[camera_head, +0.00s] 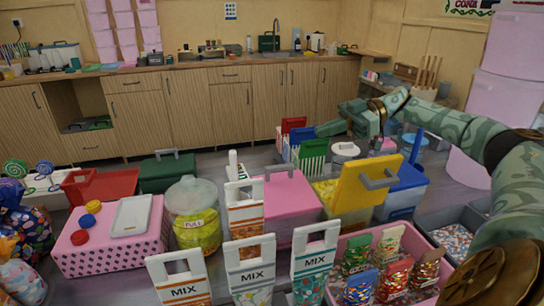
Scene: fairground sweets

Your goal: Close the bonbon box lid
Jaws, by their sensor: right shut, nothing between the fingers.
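The yellow-lidded box (345,216) stands right of centre with yellow sweets in it, and its yellow lid (366,190) is raised and tilted, with a grey handle on its face. I cannot tell for certain that this is the bonbon box. My right arm comes in from the right, and its green gripper (325,129) is shut and empty behind the yellow lid, above and near the green container (312,155). The gripper is apart from the yellow lid. My left gripper is out of view.
A pink box (287,208) with its lid down stands left of the yellow one, and a blue box (403,192) stands right. Paper MIX bags (249,272) and a pink tray (345,245) of sweet bags crowd the front. A jar (196,210) stands left.

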